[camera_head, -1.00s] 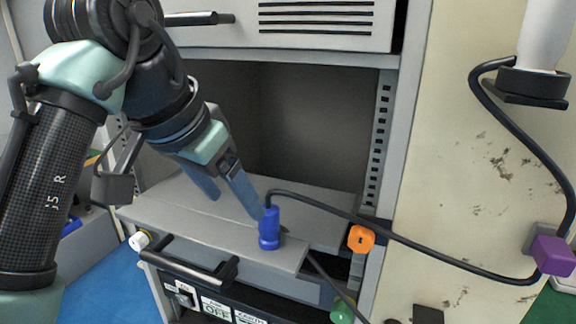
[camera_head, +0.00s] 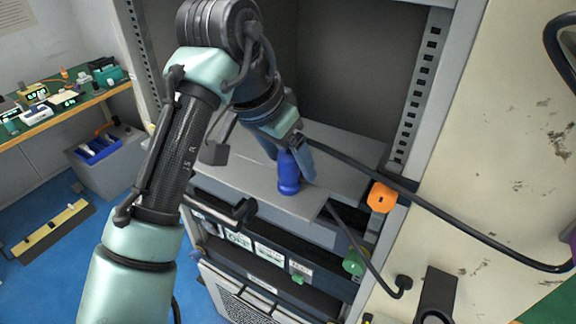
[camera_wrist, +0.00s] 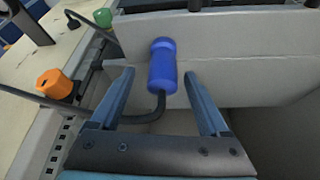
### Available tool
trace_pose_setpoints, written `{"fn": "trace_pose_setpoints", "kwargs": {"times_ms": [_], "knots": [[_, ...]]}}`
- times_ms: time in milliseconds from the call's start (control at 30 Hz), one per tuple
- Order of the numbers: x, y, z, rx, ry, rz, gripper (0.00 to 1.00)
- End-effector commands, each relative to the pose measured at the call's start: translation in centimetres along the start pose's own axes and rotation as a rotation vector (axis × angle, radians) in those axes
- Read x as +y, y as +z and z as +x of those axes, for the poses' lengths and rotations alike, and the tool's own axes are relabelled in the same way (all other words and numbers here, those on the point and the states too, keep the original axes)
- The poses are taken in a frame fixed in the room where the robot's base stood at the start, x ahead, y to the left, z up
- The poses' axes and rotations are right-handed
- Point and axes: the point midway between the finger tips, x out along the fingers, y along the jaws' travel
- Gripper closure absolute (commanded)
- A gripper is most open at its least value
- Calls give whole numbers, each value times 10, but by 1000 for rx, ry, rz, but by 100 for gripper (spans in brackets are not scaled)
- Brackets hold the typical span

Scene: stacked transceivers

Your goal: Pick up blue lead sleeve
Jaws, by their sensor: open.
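In the wrist view my gripper (camera_wrist: 160,92) is open, with a gap on both sides of the sleeve. Contact is not visible.
The grey shelf (camera_head: 243,170) sits in an open rack. An orange connector (camera_head: 382,197) hangs at the rack's right post, and a green one (camera_head: 354,262) is below it. A black handle (camera_head: 232,219) juts out in front. Cables cross on the right.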

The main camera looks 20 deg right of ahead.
Motion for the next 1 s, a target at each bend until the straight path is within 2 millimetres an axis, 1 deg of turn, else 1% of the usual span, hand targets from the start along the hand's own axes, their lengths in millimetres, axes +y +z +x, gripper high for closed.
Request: {"fn": "trace_pose_setpoints", "kwargs": {"times_ms": [100, 200, 300, 500, 567, 600, 667, 700, 767, 800, 933, 1000], "knots": [[-3, -1, 17, -3, 3, -1, 21], [-2, -1, 29, -2, 3, -1, 21], [-3, -1, 34, 0, 0, 0, 21], [-3, -1, 35, 0, 0, 0, 21], [-3, -1, 35, 0, 0, 0, 31], [-3, -1, 35, 0, 0, 0, 39], [-3, -1, 35, 0, 0, 0, 49], [-3, -1, 35, 0, 0, 0, 57], [-3, -1, 35, 0, 0, 0, 67], [-3, -1, 35, 0, 0, 0, 75], [-3, -1, 34, 0, 0, 0, 98], [-3, -1, 34, 0, 0, 0, 100]]}}
